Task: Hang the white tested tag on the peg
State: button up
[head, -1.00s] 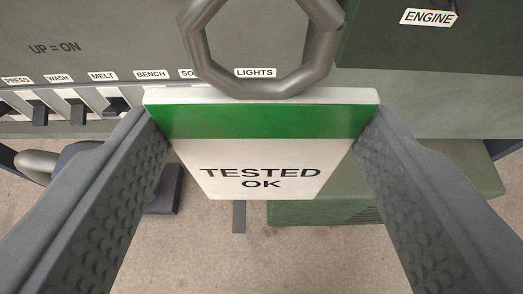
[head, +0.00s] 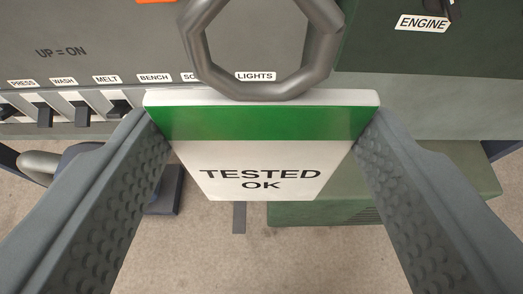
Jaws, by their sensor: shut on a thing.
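The white tested tag (head: 255,165) has a green band along its top and reads "TESTED OK". My gripper (head: 260,130) is shut on it, with one finger at each side edge. A dark grey metal ring (head: 262,92) stands up from the tag's top edge, its upper part cut off by the frame. Behind the ring is a grey panel (head: 110,45). I cannot make out the peg for certain.
A row of labelled switches (head: 70,112) sits on the panel at left, under "UP=ON". A dark green box (head: 430,50) labelled "ENGINE" is at upper right. A green block (head: 455,175) stands lower right. Bare floor (head: 225,265) shows below.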

jog(key=shift+s, duration=2.15)
jog(key=shift+s, duration=2.9)
